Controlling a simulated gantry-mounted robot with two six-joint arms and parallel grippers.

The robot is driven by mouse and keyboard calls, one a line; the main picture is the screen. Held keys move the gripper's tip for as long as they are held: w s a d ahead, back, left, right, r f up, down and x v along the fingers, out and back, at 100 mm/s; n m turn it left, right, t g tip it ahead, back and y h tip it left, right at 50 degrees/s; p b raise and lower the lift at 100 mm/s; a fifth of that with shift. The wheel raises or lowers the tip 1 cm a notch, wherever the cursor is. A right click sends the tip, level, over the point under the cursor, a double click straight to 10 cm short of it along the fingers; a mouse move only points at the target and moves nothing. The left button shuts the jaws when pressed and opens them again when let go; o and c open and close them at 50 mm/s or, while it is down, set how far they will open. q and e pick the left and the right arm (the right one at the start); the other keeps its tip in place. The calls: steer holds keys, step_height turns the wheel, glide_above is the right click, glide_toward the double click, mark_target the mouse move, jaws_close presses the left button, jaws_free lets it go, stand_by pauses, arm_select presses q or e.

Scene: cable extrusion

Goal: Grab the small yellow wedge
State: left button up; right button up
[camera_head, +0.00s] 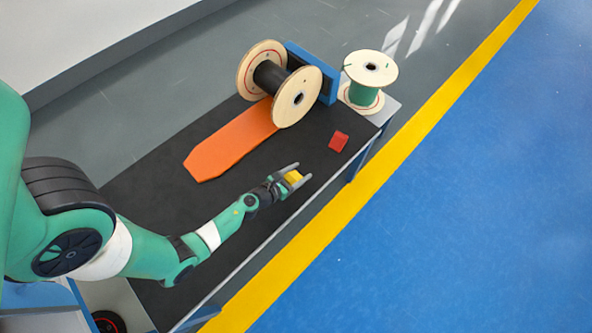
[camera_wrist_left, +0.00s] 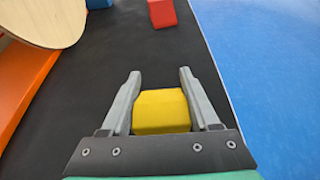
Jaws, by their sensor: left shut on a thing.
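The small yellow wedge (camera_head: 294,177) sits between the two grey fingers of my left gripper (camera_head: 302,171), over the black table top near its front edge. In the left wrist view the wedge (camera_wrist_left: 161,111) lies between the fingers, close to the palm, and my left gripper (camera_wrist_left: 159,76) is shut on it. I cannot tell whether the wedge touches the table. My right gripper is not in view.
A red block (camera_head: 338,141) lies beyond the gripper on the black table (camera_head: 140,205). An orange ramp (camera_head: 228,150) leads to a large wooden spool (camera_head: 297,97) by a blue block (camera_head: 322,75). A green spool (camera_head: 366,95) stands at the far corner. Black surface around the gripper is clear.

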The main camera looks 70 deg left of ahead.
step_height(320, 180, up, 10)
steer(key=p, duration=0.9)
steer(key=shift+p, duration=0.3)
